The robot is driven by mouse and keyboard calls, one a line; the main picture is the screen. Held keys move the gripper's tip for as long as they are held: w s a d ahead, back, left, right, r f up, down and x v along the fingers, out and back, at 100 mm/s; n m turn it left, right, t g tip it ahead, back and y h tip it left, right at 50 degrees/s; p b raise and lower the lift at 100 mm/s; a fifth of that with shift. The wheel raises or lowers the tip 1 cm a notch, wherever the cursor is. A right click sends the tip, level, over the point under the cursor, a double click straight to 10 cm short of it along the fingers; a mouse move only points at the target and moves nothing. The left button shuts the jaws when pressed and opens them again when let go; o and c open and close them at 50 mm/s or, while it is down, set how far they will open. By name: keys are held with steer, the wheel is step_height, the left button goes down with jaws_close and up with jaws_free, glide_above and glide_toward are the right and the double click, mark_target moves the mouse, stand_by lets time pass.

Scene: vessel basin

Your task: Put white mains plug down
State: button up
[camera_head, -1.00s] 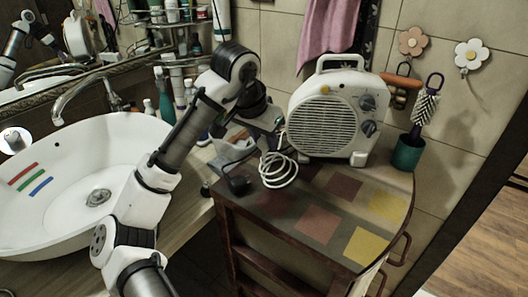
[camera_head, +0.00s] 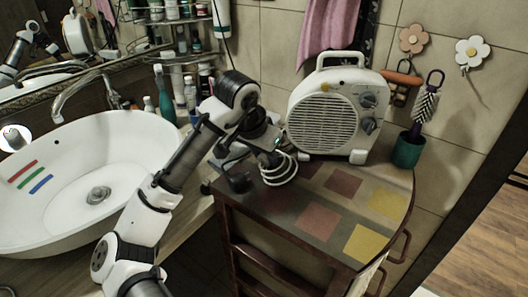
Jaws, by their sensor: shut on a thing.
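My gripper (camera_head: 272,148) is low over the left part of the small wooden cabinet top, just left of the white fan heater (camera_head: 327,118). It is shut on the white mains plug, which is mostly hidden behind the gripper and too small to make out. A coiled white cord (camera_head: 279,173) hangs or lies right below the gripper, in front of the heater. I cannot tell whether the plug touches the cabinet top.
The cabinet top (camera_head: 290,205) with coloured squares is clear at the front and right. A green cup (camera_head: 408,150) with a brush stands at the right. A white basin (camera_head: 70,200) is at the left.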

steer(key=o, duration=1)
steer(key=shift+o, duration=0.2)
steer(key=shift+r+p, duration=0.3)
steer(key=shift+r, duration=0.2)
steer(key=b+v, duration=0.1)
steer(key=v, duration=1.1)
